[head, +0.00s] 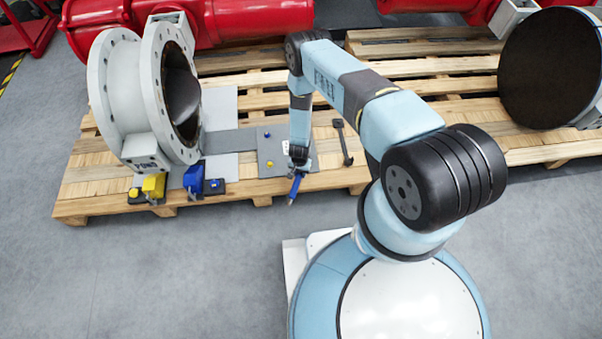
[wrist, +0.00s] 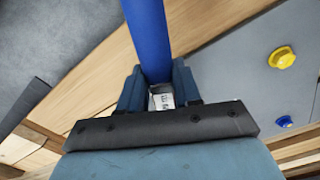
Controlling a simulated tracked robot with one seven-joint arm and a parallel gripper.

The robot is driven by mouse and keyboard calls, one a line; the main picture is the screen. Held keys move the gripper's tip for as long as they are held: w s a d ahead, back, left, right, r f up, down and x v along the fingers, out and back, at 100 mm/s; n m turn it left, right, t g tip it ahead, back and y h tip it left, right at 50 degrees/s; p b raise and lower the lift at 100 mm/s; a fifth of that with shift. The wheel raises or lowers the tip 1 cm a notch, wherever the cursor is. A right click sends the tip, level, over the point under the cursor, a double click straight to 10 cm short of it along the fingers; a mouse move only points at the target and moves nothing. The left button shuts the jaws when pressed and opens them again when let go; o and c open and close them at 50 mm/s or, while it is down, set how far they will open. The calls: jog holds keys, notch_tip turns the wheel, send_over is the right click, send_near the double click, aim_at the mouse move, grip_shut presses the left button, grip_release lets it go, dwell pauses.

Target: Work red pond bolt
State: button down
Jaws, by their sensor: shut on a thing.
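My gripper (head: 298,166) is over the front edge of the wooden pallet, pointing down. It is shut on a blue rod-like tool (head: 295,185), whose lower end looks orange-brown. In the wrist view my gripper (wrist: 157,76) has its two fingers on either side of the blue rod (wrist: 148,35). A small white printed label shows between the fingers. A grey plate (head: 270,148) beside the gripper bears a yellow knob-like bolt (wrist: 281,57) and a blue one (wrist: 284,121). I cannot make out a red bolt in either view.
A large white flanged valve body (head: 112,85) stands on the pallet (head: 95,190) at left. Yellow (head: 153,186) and blue (head: 194,178) blocks sit at its foot. A dark tool (head: 343,142) lies right of the plate. Red pipes (head: 235,18) lie behind. The front floor is clear.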

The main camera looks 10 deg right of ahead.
jog(key=shift+w+a+m, duration=0.4)
jog(key=shift+a+m, duration=0.15)
jog(key=shift+m, duration=0.15)
jog(key=shift+w+a, duration=0.1)
jog(key=shift+a, duration=0.05)
jog(key=shift+w+a+m, duration=0.45)
jog(key=shift+a+m, duration=0.15)
jog(key=shift+m, duration=0.4)
jog(key=shift+w, duration=0.1)
jog(key=shift+w+a+m, duration=0.1)
jog(key=shift+a+m, duration=0.05)
jog(key=shift+m, duration=0.15)
jog(key=shift+r, duration=0.2)
